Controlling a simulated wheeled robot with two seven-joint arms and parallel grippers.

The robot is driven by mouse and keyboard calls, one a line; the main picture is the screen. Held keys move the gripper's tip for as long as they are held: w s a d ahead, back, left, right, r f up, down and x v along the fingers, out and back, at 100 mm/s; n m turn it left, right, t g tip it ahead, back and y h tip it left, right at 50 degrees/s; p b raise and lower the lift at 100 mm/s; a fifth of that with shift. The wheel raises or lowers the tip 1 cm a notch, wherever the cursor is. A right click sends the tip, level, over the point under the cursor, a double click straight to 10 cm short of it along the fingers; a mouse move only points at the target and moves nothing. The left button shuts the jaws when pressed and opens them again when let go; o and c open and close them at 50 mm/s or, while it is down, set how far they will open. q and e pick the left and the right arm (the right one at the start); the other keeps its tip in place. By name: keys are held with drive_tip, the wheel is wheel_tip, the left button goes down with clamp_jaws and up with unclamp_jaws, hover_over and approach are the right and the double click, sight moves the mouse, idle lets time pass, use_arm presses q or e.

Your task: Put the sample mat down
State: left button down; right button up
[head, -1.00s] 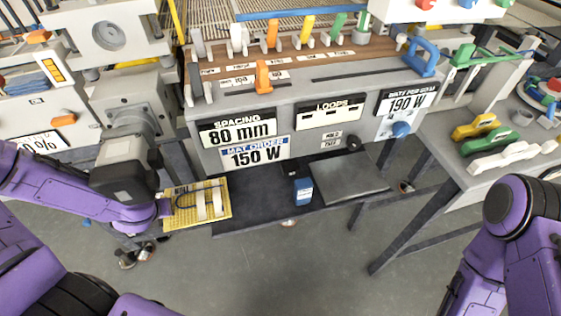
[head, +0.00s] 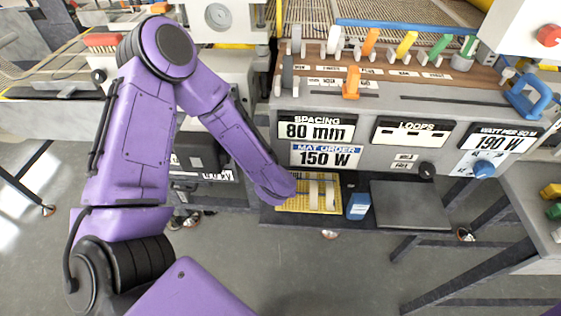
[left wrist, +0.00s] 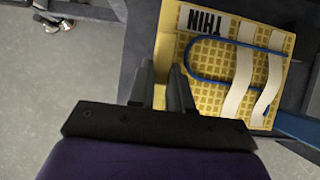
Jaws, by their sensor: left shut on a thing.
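The sample mat (head: 301,190) is a yellow gridded board with a blue wire loop and white straps. In the head view it is over the left part of the dark shelf (head: 266,215), left of a blue box. I cannot tell whether it touches the shelf. In the left wrist view the mat (left wrist: 212,70) shows a "THIN" label. My left gripper (left wrist: 163,82) is shut on the mat's left edge. In the head view my forearm hides the gripper. My right gripper is not in view.
The blue box (head: 358,206) stands close to the mat's right side. A grey pad (head: 412,205) lies further right on the shelf. The panel with the "150 W" mat order sign (head: 326,157) rises behind the mat. Open floor lies in front.

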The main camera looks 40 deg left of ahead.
use_arm(q)
drive_tip(key=shift+w+d+f, duration=0.15)
drive_tip(key=shift+f, duration=1.55)
drive_tip(key=shift+f, duration=0.1)
drive_tip(key=shift+f+b, duration=0.15)
drive_tip(key=shift+b, duration=0.15)
drive_tip(key=c, duration=1.1)
unclamp_jaws()
drive_tip(key=shift+o, duration=0.2)
